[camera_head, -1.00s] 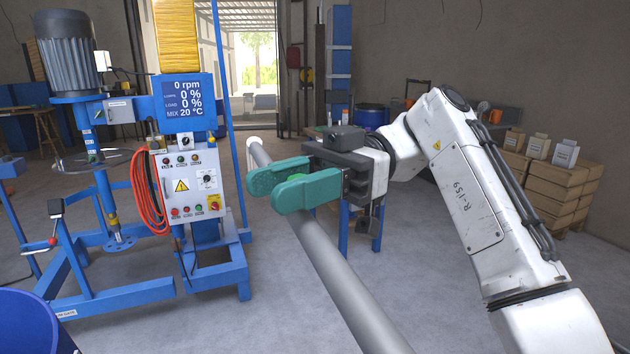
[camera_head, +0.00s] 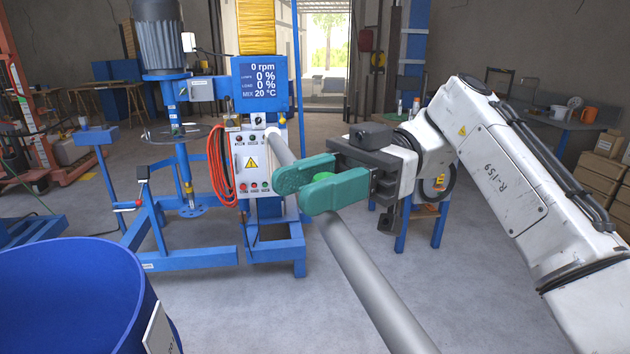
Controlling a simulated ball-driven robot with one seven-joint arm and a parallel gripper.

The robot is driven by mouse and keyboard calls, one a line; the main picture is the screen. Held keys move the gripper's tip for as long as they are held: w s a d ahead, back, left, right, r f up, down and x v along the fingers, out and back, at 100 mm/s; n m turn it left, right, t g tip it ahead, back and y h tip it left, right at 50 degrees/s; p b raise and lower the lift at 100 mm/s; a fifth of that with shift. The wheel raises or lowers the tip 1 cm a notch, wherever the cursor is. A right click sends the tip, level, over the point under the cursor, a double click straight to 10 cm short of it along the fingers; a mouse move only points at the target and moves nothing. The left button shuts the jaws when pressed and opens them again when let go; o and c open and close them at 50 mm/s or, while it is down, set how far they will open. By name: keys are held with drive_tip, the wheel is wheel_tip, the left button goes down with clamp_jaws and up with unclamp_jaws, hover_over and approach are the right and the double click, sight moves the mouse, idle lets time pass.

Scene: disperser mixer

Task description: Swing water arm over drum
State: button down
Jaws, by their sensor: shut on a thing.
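The water arm, a long grey pipe (camera_head: 365,268), slants from beside the mixer's control box down to the lower right. My gripper (camera_head: 303,190), with green fingers, is shut on the pipe partway along it. A bit of bright green shows between the fingers; I cannot tell what it belongs to. The blue drum (camera_head: 70,290) stands open at the lower left, cut off by the frame edge. The pipe is well to the right of the drum, not over it. The pipe's near end is outside the view.
The blue disperser mixer (camera_head: 262,85) stands behind, with a control box (camera_head: 253,163), an orange hose (camera_head: 217,168) and a disc on its shaft (camera_head: 181,134). Its blue frame (camera_head: 190,258) reaches along the floor behind the drum. Bare floor lies between drum and pipe.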

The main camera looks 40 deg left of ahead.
drive_tip(key=c, duration=0.8)
unclamp_jaws()
drive_tip(key=shift+r, duration=0.45)
drive_tip(key=s+d+r, duration=0.2)
drive_tip(key=s+r, duration=0.2)
drive_tip(key=s+d+r+b, duration=0.1)
drive_tip(key=s+d+r, duration=0.2)
drive_tip(key=s+r, duration=0.1)
drive_tip(key=s+d+r, duration=0.2)
drive_tip(key=s+r, duration=0.2)
drive_tip(key=shift+d+b, duration=0.15)
drive_tip(key=shift+b, duration=0.2)
